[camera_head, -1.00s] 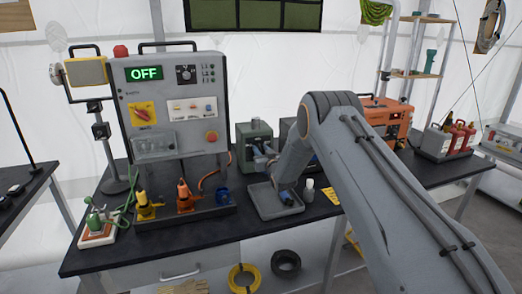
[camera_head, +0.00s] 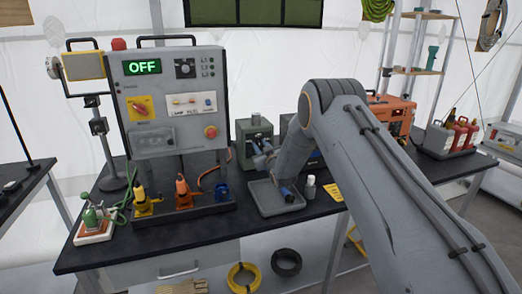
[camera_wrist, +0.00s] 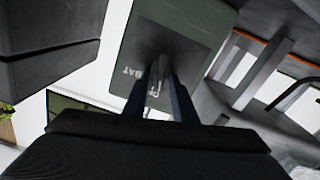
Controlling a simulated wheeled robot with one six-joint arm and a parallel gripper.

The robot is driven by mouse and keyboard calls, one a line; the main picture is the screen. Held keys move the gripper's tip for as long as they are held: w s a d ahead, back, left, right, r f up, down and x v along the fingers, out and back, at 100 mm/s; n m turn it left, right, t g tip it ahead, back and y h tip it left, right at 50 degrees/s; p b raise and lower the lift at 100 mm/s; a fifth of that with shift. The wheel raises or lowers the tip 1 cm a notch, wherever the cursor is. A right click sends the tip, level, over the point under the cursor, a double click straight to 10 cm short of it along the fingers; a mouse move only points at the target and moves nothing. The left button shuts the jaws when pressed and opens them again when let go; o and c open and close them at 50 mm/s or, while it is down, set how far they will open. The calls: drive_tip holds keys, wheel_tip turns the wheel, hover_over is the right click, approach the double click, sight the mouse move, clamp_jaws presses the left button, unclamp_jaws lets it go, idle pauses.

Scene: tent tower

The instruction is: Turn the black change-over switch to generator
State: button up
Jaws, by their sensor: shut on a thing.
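A green box (camera_head: 256,130) stands at the back of the black bench, right of the control panel. Its green face also shows in the wrist view (camera_wrist: 190,33), with white lettering that includes "BAT". My gripper (camera_head: 260,158) reaches this face; in the wrist view its dark fingers (camera_wrist: 158,58) are close together against it, just beside the lettering. They are shut on a small dark part there, seemingly the black change-over switch, mostly hidden by the fingers. Its exact angle cannot be told. The grey control panel (camera_head: 120,85) has a lit "OFF" display (camera_head: 142,67).
The panel also carries a black rotary knob (camera_head: 185,68) and a red-and-yellow switch (camera_head: 139,108). A grey tray (camera_head: 266,207) and a small bottle (camera_head: 310,188) stand below my arm. Coloured plugs are in front of the panel. An orange machine (camera_head: 392,117) stands to the right.

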drive_tip(key=n+b, duration=0.2)
drive_tip(key=n, duration=0.1)
drive_tip(key=n+b, duration=0.1)
drive_tip(key=shift+a+f+n+b, duration=0.25)
drive_tip(key=shift+n+b, duration=0.05)
drive_tip(key=shift+b, duration=0.1)
drive_tip(key=shift+s+a+f+n+b, duration=0.1)
drive_tip(key=shift+n+b, duration=0.7)
drive_tip(key=shift+n, duration=0.3)
drive_tip(key=shift+s+a+n+b, duration=0.1)
drive_tip(key=shift+n+b, duration=0.7)
drive_tip(key=shift+n, duration=0.3)
drive_tip(key=o, duration=0.7)
drive_tip(key=shift+c, duration=0.2)
drive_tip(key=b+v, duration=0.1)
drive_tip(key=v, duration=0.6)
drive_tip(key=shift+s, duration=0.35)
drive_tip(key=shift+d, duration=0.2)
